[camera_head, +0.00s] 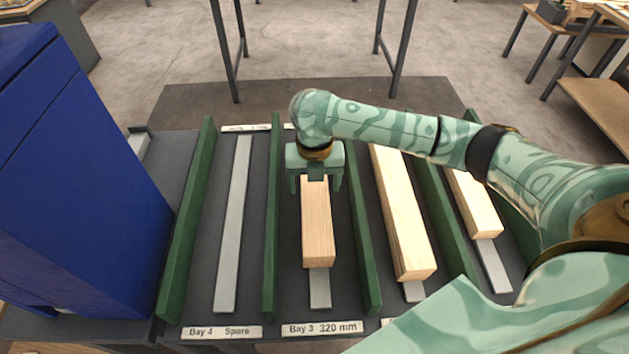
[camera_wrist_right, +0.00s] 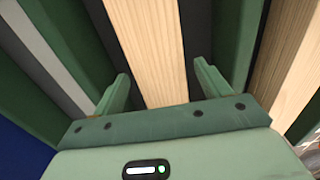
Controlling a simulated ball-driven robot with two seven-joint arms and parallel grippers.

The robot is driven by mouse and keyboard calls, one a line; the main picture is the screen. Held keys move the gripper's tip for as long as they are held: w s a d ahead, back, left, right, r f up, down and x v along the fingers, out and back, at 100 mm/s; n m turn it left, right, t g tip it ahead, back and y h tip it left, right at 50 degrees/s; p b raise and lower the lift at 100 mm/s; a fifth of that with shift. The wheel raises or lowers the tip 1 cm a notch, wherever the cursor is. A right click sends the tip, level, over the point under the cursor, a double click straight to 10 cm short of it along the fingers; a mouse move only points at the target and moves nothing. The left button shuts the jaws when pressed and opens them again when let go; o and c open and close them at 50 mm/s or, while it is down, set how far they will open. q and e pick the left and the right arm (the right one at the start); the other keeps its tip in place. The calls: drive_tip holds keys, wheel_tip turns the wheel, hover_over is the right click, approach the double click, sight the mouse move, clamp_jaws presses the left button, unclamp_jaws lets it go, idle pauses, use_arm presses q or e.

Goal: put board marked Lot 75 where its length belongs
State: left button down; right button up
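A light wooden board (camera_head: 317,225) lies lengthwise in the bay labelled "Bay 3 320 mm" (camera_head: 322,328), on a grey strip between green dividers. No Lot 75 mark is readable on any board. My right gripper (camera_head: 315,188) is over the far end of this board. Its fingers stand open on either side of the wood. In the right wrist view the board (camera_wrist_right: 150,45) runs between the open fingers (camera_wrist_right: 160,85), with a gap on each side. My left gripper is not in view.
The bay labelled "Bay 4 Spare" (camera_head: 222,332) holds only a bare grey strip (camera_head: 233,225). Longer boards (camera_head: 405,225) and another board (camera_head: 472,205) lie in bays to the right, partly behind my arm. A tall blue cabinet (camera_head: 75,180) stands at the left.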

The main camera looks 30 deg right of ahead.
sight(314, 187)
wheel_tip(314, 187, up, 12)
drive_tip(key=p, duration=0.6)
drive_tip(key=shift+r, duration=0.1)
